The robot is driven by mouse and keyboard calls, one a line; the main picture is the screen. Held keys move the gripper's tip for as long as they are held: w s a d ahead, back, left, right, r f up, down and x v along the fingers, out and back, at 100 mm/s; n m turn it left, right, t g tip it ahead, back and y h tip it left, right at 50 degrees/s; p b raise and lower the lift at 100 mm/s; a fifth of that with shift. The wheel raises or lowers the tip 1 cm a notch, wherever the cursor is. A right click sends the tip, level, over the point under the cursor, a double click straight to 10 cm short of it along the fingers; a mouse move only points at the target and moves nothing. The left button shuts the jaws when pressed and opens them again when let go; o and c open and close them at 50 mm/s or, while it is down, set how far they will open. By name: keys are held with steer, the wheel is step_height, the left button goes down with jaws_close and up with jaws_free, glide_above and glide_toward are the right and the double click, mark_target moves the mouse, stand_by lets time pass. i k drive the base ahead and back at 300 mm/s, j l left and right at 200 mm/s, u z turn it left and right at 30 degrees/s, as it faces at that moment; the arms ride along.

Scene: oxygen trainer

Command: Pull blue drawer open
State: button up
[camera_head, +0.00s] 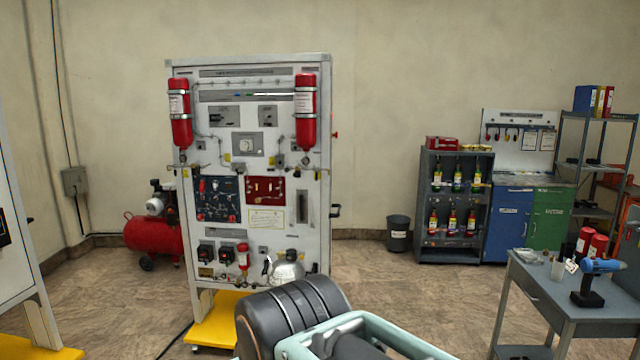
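A blue front (506,234) with a small pale label shows at the back right, on the cabinet beside a green front (550,222). It looks closed. A thin band runs across its top, but I cannot tell whether that is a separate drawer, and no handle can be made out. My arm's dark grey and mint-green parts fill the bottom middle of the picture, far in front of the cabinet and to its left. My gripper's fingers do not show.
A bottle rack (428,205) is left of the cabinet. The white oxygen trainer panel (312,235) stands left of centre. Open floor lies between panel and worktable.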

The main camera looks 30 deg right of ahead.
mark_target(513, 193)
steer(key=z, duration=2.2)
steer(key=i+l+u, duration=0.1)
steer(key=i+u, duration=0.15)
steer(key=i, duration=1.65)
steer(key=i+u, duration=0.2)
steer(key=i, duration=0.35)
steer(key=i+l+u, duration=0.2)
steer(key=i, duration=0.4)
steer(key=i+u, duration=0.2)
steer(key=i, duration=1.6)
steer(key=i+j+z, duration=0.1)
steer(key=i, duration=0.5)
steer(key=i+z, duration=0.4)
steer(key=i+j+z, duration=0.1)
steer(key=i+z, duration=0.3)
steer(key=i, duration=0.15)
